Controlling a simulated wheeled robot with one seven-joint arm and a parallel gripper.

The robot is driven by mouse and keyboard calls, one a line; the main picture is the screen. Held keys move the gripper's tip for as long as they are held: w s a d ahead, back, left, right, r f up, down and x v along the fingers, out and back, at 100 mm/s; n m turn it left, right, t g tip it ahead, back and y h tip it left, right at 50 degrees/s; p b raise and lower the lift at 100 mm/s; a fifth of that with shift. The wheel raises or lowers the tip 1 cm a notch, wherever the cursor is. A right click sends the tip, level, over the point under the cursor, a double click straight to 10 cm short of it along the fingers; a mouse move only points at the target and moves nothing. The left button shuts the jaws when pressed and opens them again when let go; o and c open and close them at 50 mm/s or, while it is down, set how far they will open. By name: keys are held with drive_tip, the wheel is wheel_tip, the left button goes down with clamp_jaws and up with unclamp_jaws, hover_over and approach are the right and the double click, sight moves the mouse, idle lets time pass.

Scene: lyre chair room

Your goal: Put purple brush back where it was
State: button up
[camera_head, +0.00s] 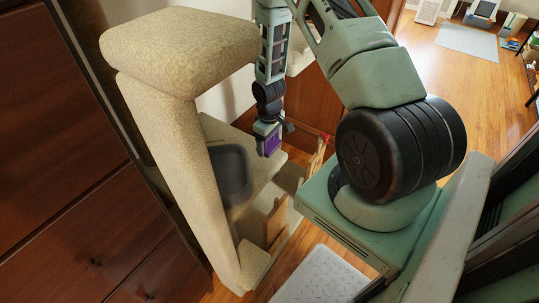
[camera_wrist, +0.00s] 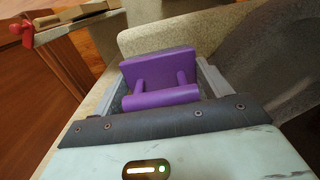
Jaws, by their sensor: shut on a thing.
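The purple brush (camera_wrist: 160,80) is held between the jaws of my gripper (camera_wrist: 162,90) in the wrist view. It has a broad flat block and a bar-like handle joined by two short posts. In the head view my gripper (camera_head: 268,140) points downward with the purple brush (camera_head: 270,143) at its tip. The brush is beside the dark grey rounded object (camera_head: 230,172), in front of the beige speckled furniture (camera_head: 170,135). I cannot tell whether the brush touches the surface under it.
Wooden pieces (camera_head: 274,222) stand in a low beige compartment below my gripper. A red object (camera_wrist: 22,32) lies near a wooden edge at the upper left of the wrist view. A dark red cabinet (camera_head: 70,170) stands at left. A pale patterned mat (camera_head: 318,277) lies on the wooden floor.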

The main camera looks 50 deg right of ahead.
sight(269, 146)
drive_tip(key=shift+f+b, duration=0.35)
drive_tip(key=shift+f, duration=2.15)
drive_tip(key=shift+f, duration=0.1)
drive_tip(key=shift+f, duration=0.1)
drive_tip(key=o, duration=1.2)
wheel_tip(269, 146, up, 12)
drive_tip(key=shift+r+p, duration=0.2)
drive_tip(key=shift+p, duration=0.95)
